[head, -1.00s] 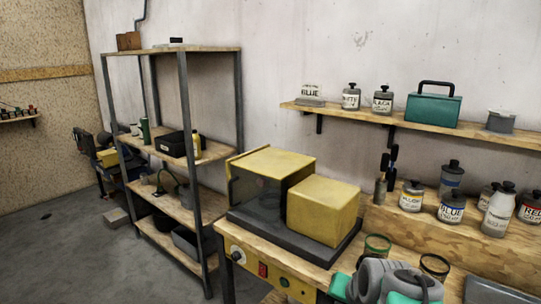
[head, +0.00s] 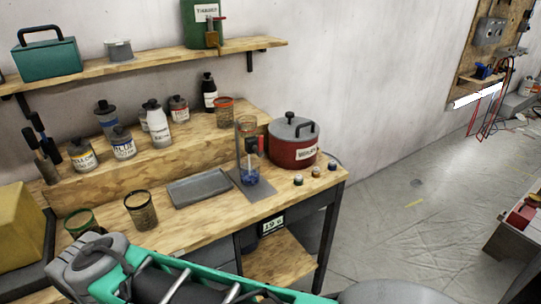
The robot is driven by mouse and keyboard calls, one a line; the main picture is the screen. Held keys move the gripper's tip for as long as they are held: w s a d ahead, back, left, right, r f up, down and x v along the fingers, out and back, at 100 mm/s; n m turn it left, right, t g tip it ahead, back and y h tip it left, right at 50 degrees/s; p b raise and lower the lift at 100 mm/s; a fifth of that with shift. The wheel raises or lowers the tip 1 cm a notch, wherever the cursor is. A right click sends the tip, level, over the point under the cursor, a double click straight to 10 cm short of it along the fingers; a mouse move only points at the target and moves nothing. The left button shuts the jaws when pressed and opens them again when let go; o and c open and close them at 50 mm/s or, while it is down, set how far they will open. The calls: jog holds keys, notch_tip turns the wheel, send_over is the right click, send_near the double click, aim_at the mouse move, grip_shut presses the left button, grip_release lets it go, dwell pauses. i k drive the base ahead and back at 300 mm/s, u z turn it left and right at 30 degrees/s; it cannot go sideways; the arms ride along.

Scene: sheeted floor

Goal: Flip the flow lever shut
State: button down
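A green canister (head: 194,28) with a white label, cut off by the top edge of the head view, stands on the wall shelf. A brass-coloured tap with a red lever (head: 215,19) shows at its front. On the bench below stands a clear upright cylinder (head: 241,140) with blue at its bottom and a small red part (head: 259,146) at its side. I cannot tell which red part is the flow lever, or its exact position. My teal and grey arm crosses the bottom of the view; its gripper does not show.
A red lidded pot (head: 293,152) stands right of the cylinder, with several small jars before it. A grey tray (head: 200,189), an open jar (head: 141,210) and labelled bottles (head: 123,146) occupy the bench. Open floor (head: 405,210) lies to the right.

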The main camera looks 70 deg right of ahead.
aim_at(259, 150)
jog(key=z, duration=1.95)
